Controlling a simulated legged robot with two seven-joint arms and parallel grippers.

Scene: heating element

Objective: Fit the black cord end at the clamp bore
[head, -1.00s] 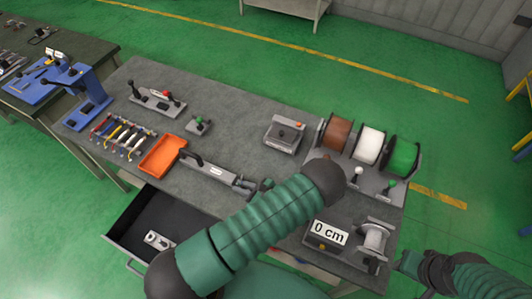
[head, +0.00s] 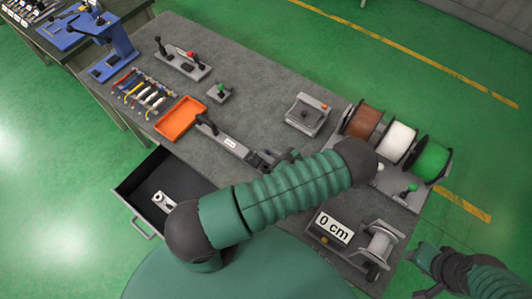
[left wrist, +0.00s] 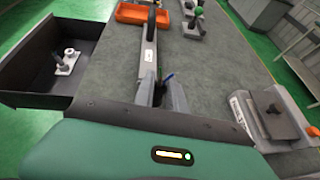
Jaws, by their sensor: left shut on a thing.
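My left gripper (head: 268,160) is at the near end of a long grey labelled bench tool (head: 230,143) with a black handle. In the left wrist view its two fingers (left wrist: 164,88) stand close together at that tool's end, with a small blue-green bit between them. What they grip is too small to make out. I cannot pick out the black cord end or the clamp bore for certain. A small pale fitting with an upright post (left wrist: 66,60) lies in the open drawer. My right gripper (head: 424,260) is right of the bench, its fingers unclear.
An orange tray (head: 181,119) and several coloured tools (head: 145,92) lie at the left. The black drawer (head: 150,185) juts from the bench front.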

